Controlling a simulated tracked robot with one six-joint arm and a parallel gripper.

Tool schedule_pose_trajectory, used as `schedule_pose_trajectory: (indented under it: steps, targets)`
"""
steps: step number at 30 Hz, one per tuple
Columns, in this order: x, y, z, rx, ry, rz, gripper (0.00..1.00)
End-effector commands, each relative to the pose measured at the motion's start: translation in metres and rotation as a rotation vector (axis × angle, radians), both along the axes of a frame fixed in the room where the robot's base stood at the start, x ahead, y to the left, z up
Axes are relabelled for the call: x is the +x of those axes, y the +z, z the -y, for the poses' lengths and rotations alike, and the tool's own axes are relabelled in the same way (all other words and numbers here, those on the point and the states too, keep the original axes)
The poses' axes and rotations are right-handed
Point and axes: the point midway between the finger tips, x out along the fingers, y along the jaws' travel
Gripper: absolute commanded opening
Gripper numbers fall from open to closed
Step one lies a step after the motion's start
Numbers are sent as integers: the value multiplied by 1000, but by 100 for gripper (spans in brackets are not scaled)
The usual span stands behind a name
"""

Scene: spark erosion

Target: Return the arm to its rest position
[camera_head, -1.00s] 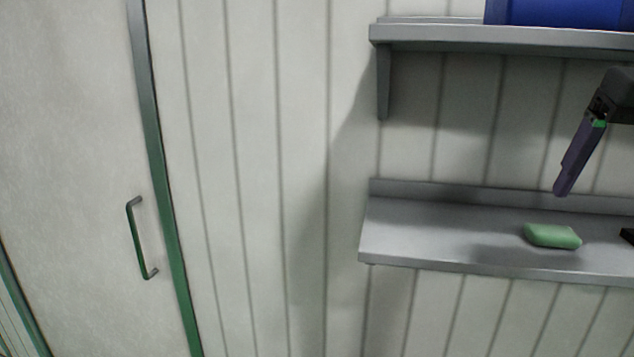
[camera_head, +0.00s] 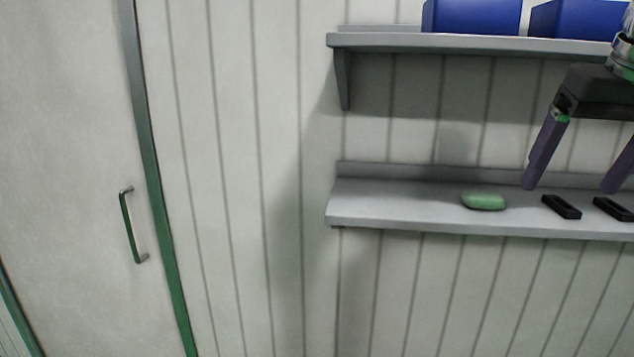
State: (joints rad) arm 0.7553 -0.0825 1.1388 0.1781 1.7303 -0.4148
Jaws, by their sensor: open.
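My gripper (camera_head: 570,187) is at the right edge of the view, pointing down, with its two purple fingers wide apart and nothing between them. It appears above or in front of the lower grey shelf (camera_head: 390,207); the exact gap cannot be told. The right finger is partly cut off by the picture's edge, and most of my arm is out of view.
A green rounded block (camera_head: 484,201) lies on the lower shelf, left of two black rectangular pieces (camera_head: 561,207). Blue bins (camera_head: 470,16) stand on the upper shelf (camera_head: 400,42). A door (camera_head: 70,150) with a handle is at left. The wall between is bare.

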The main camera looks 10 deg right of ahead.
Motion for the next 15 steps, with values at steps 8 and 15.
schedule_pose_trajectory:
  steps: [8,15]
  targets:
    - [6,3,8,-11,-48,34,84]
    - [18,-19,26,-9,-122,53,84]
